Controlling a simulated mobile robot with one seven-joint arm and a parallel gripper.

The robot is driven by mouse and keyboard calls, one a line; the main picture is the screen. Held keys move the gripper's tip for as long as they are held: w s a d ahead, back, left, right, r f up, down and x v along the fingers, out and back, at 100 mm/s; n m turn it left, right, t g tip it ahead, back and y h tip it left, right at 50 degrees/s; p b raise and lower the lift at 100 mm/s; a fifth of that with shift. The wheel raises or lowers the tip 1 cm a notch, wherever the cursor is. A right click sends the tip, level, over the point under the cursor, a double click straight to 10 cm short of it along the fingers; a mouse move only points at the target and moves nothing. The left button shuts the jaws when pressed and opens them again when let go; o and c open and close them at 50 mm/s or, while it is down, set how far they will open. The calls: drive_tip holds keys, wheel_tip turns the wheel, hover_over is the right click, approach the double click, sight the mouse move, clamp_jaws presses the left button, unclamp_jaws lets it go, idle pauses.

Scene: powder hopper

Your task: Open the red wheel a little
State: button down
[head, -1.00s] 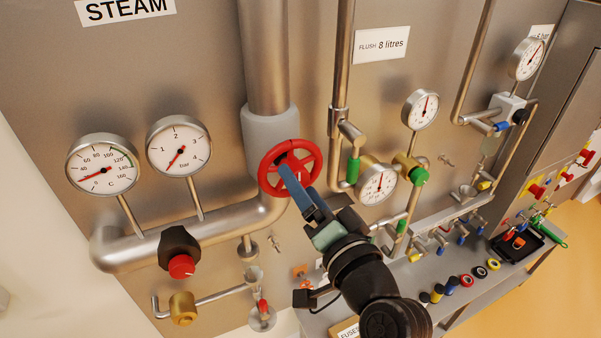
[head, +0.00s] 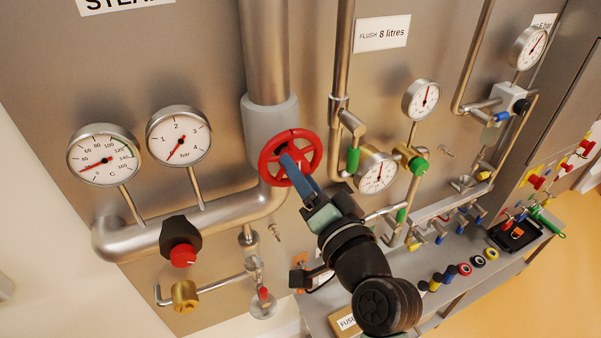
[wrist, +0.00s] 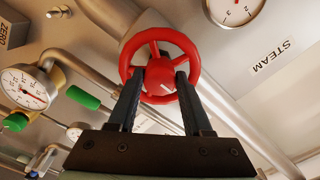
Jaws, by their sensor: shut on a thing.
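The red wheel (head: 317,150) sits on the large steel steam pipe, below the grey collar, in the head view. It also shows in the wrist view (wrist: 192,52), with red spokes and a red hub bearing a white line. My gripper (head: 287,162) reaches it from the lower right. In the wrist view, the two dark fingers (wrist: 160,76) stand on either side of the hub, inside the rim, and are shut on it. Part of the hub and lower rim is hidden behind the fingers in the head view.
Left of the wheel are a temperature gauge (head: 103,155), a bar gauge (head: 179,136) and a black-and-red knob (head: 181,243). Close on the right are a green-handled valve (head: 352,161) and another gauge (head: 376,173). A shelf with small coloured items lies lower right.

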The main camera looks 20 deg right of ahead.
drive_tip(key=shift+f+n+b, duration=0.15)
drive_tip(key=shift+n+b, duration=0.15)
drive_tip(key=shift+b, duration=0.25)
drive_tip(key=n+b, duration=0.7)
drive_tip(key=b, duration=0.2)
drive_tip(key=shift+d+n, duration=0.1)
drive_tip(key=shift+n, duration=0.2)
drive_tip(key=shift+c, duration=1.6)
unclamp_jaws()
drive_tip(key=shift+s, duration=0.1)
